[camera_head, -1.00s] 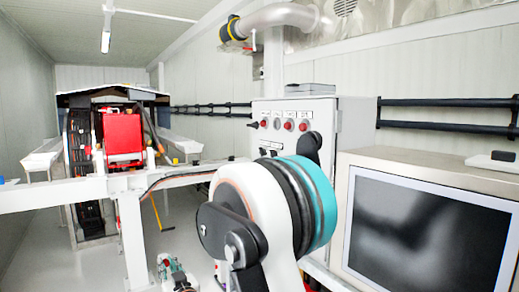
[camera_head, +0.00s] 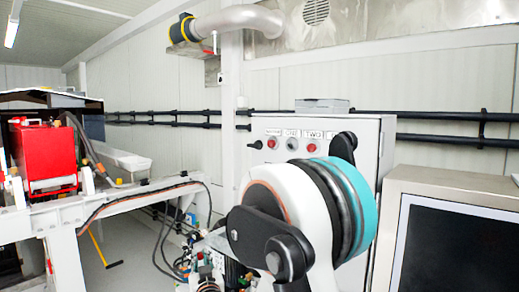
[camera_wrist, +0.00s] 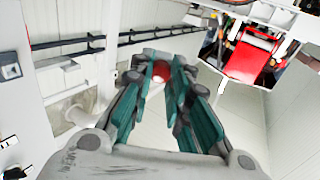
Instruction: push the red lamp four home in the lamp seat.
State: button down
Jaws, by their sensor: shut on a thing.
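In the wrist view my gripper (camera_wrist: 162,68) has its teal fingers closed on a small round red thing, the red lamp four (camera_wrist: 161,73). The fingers hide most of it. It is held in the air, with no contact with a seat visible. In the head view the control cabinet's panel (camera_head: 282,161) carries a red lamp (camera_head: 271,143), a pale grey round fitting (camera_head: 291,144) and another red lamp (camera_head: 311,147) in a row. My arm hides the row's right end. I cannot tell which position is the lamp seat. My gripper is out of the head view.
A large screen (camera_head: 462,245) stands at the right front. A white frame (camera_head: 100,207) and a red machine (camera_head: 45,155) are at the left, with hoses and small equipment (camera_head: 205,262) low in the middle. Black wall rails (camera_head: 440,113) run behind the cabinet.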

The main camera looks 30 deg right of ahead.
jog(key=s+d+r+m+g+h+p, duration=0.3)
jog(key=s+d+r+m+h+p, duration=0.1)
jog(key=r, duration=0.7)
jog(key=s+d+r+m+g+h+p, duration=0.4)
jog(key=r+p, duration=0.4)
jog(key=r, duration=0.4)
jog(key=s+d+r+m+g+h+p, duration=0.3)
jog(key=s+r+p, duration=0.4)
jog(key=r, duration=0.5)
jog(key=d+g+h, duration=0.1)
jog(key=d+h, duration=0.1)
jog(key=shift+s+m+h, duration=0.25)
jog(key=shift+m+h, duration=0.05)
jog(key=shift+m, duration=0.1)
jog(key=shift+a, duration=0.1)
jog(key=shift+r, duration=0.1)
jog(key=shift+x, duration=2.8)
jog(key=shift+b+x, duration=0.45)
jog(key=shift+x, duration=1.3)
